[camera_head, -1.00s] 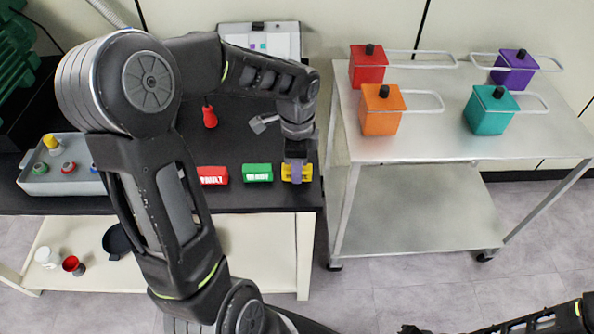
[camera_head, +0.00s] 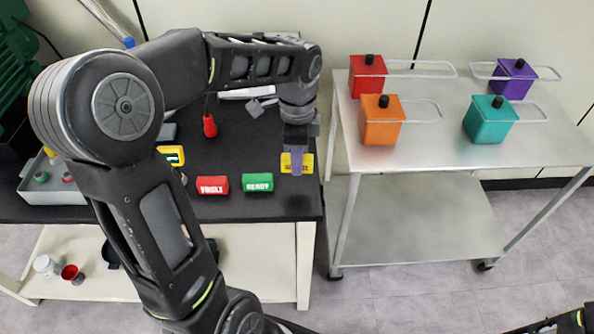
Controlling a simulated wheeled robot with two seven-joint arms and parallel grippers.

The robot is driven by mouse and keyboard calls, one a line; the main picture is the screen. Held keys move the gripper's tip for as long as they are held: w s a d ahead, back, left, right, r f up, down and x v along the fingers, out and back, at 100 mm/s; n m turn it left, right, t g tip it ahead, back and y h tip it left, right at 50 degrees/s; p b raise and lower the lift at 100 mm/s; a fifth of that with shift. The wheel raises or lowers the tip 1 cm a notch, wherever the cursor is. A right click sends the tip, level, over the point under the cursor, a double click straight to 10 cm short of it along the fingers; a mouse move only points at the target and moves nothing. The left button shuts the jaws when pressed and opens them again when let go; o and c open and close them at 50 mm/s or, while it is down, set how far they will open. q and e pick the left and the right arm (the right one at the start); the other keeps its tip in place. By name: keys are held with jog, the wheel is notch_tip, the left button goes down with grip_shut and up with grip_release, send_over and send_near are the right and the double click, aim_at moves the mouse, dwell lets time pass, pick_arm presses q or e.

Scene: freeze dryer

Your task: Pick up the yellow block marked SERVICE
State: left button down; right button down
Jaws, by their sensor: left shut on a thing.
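The yellow block (camera_head: 307,162) is at the right end of the black bench top. Its marking is mostly covered by a finger of my left gripper (camera_head: 297,165). The left gripper points down and is shut on this block, with one finger across its front face. The block appears raised a little above the bench, behind the line of the red and green blocks. My right gripper is out of the frame; only part of my right arm shows at the lower right corner.
A red FAULT block (camera_head: 212,185) and a green READY block (camera_head: 258,182) lie left of the gripper. Another yellow block (camera_head: 171,155) lies farther left. A steel cart (camera_head: 455,143) with red, orange, purple and teal boxes stands to the right.

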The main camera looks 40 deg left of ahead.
pick_arm(q)
notch_tip(320, 180, up, 3)
jog(key=shift+r, duration=0.2)
jog(key=shift+f, duration=0.1)
dwell(0.5)
